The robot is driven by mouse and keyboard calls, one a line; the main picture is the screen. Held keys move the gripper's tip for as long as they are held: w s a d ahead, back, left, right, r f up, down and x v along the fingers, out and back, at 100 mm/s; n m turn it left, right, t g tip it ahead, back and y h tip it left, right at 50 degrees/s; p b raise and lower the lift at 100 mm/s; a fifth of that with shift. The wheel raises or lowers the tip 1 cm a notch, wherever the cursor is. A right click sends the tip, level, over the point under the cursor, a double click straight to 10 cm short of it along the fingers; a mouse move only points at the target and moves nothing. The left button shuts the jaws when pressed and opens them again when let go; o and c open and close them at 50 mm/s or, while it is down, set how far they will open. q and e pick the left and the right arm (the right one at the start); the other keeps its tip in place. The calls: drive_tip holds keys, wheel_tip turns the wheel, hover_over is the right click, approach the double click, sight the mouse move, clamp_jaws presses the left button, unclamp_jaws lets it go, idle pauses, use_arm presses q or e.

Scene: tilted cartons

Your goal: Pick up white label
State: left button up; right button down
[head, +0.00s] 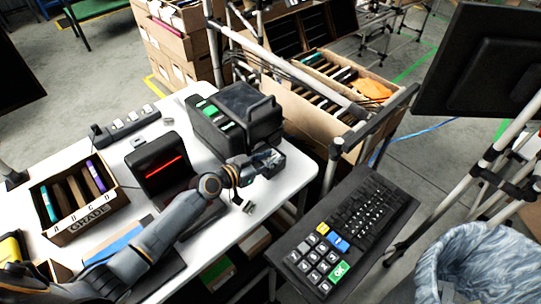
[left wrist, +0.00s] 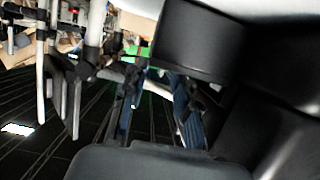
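No white label can be made out for certain in either view. The black label printer (head: 240,112) stands at the right end of the white table, and a large dark block in the left wrist view (left wrist: 190,42) looks like its casing. My left gripper (head: 268,160) is close in front of the printer, near the table's right edge. In the left wrist view its two fingers (left wrist: 158,112) are apart, with no held thing visible between them. My right gripper is in neither view.
The white table (head: 231,222) also holds a scanner with a red line (head: 163,162) and a GRADE box (head: 85,207). A keypad and keyboard (head: 345,230) stand at the right. A carton (head: 312,135) is behind, and a lined bin (head: 480,265) is at lower right.

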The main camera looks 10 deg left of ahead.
use_arm(q)
drive_tip(key=shift+s, duration=0.1)
drive_tip(key=shift+c, duration=0.4)
clamp_jaws()
drive_tip(key=shift+r, duration=0.1)
